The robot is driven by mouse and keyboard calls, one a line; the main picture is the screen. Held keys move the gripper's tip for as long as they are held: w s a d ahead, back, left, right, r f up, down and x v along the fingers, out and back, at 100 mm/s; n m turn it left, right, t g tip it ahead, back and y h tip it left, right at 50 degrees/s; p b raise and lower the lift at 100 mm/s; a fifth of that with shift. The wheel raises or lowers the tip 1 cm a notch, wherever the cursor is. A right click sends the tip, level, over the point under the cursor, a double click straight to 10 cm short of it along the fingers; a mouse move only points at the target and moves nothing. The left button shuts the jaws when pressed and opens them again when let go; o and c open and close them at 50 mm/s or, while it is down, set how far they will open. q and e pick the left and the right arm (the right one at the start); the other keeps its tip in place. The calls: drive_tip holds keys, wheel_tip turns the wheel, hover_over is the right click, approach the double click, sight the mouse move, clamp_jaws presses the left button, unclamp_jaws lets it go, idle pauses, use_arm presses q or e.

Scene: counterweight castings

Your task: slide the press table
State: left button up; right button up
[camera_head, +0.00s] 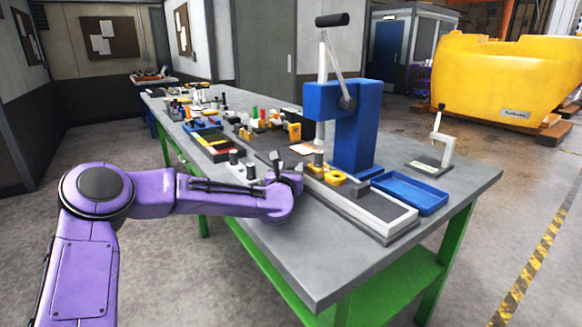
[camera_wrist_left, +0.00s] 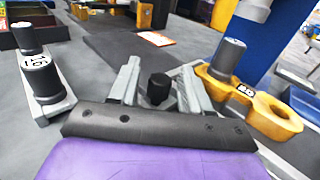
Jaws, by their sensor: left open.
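The blue press (camera_head: 355,125) stands on the workbench with its lever raised. A long flat slide with pale edges (camera_head: 378,216), which looks like the press table, runs along the bench at the press foot. A yellow part with a ring-shaped end (camera_head: 336,178) sits beside the press; it also shows at the right of the left wrist view (camera_wrist_left: 272,118), with a grey cylinder (camera_wrist_left: 228,58) upright at its other end. My left gripper (camera_head: 287,165) is open. In the left wrist view a black knob (camera_wrist_left: 158,88) shows between its fingers; contact is unclear. My right gripper is out of view.
A blue tray (camera_head: 410,192) and a small lever stand (camera_head: 437,150) are right of the press. Several small parts crowd the bench's far end. The near bench corner (camera_head: 325,270) is clear.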

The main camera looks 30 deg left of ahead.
use_arm(q)
drive_tip(key=shift+w, duration=0.2)
clamp_jaws()
drive_tip(key=shift+w+a, duration=0.1)
drive_tip(key=shift+a, duration=0.3)
drive_tip(key=a, duration=0.1)
drive_tip(key=w+a+b, duration=0.1)
drive_tip(key=w+a, duration=0.1)
drive_tip(key=a, duration=0.1)
drive_tip(key=shift+f+b, duration=0.15)
drive_tip(key=shift+b, duration=0.15)
drive_tip(key=shift+s+d, duration=0.15)
unclamp_jaws()
drive_tip(key=b+v, duration=0.1)
drive_tip(key=v, duration=0.9)
drive_tip(key=shift+s, duration=0.3)
